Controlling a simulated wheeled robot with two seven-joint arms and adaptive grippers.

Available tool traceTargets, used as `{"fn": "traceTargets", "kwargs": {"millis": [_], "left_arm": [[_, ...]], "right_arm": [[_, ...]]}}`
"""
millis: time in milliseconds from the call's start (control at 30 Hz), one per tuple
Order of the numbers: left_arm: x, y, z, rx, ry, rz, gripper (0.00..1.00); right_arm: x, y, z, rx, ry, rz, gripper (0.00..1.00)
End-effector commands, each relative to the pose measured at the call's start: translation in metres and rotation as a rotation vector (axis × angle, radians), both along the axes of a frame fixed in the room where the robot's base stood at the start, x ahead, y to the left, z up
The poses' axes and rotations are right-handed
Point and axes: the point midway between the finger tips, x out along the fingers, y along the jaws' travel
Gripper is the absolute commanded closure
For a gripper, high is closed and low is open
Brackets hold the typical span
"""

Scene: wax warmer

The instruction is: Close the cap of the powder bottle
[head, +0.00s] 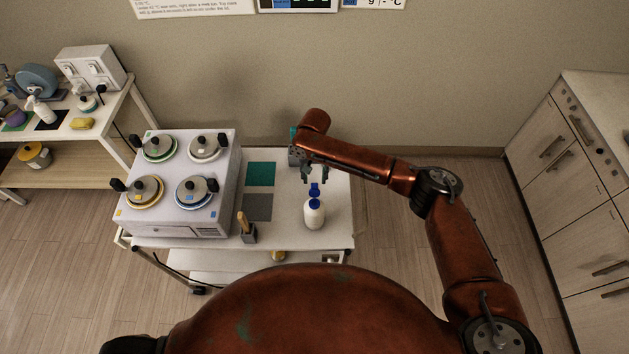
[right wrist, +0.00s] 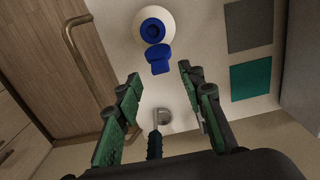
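The powder bottle (head: 315,214) is white and stands upright near the right end of the white table. Its blue cap (head: 314,190) is flipped open toward the back. In the right wrist view, the bottle (right wrist: 169,16) shows from above with its blue neck ring, and the open cap (right wrist: 158,58) hangs out beside it. My right gripper (head: 314,179) is open and empty just behind the cap. In the right wrist view its fingers (right wrist: 159,76) are spread on either side, with the cap ahead of their gap, apart from both. My left gripper is not in view.
A white wax warmer (head: 178,228) with several lidded pots stands left of the bottle. A teal mat (head: 261,174), a grey mat (head: 257,207) and a holder with a wooden-handled tool (head: 248,235) lie between.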

Motion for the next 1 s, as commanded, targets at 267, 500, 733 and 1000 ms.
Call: {"fn": "traceTargets", "kwargs": {"millis": [267,500,733,1000], "left_arm": [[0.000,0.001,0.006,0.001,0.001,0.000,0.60],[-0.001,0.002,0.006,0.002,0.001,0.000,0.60],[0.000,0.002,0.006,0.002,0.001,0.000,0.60],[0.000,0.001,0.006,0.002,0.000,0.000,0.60]], "right_arm": [[0.000,0.000,-0.030,0.000,0.000,0.002,0.64],[0.000,0.000,-0.034,0.000,-0.001,0.002,0.64],[0.000,0.000,-0.033,0.001,-0.001,0.002,0.74],[0.000,0.000,-0.033,0.001,-0.002,0.002,0.93]]}}
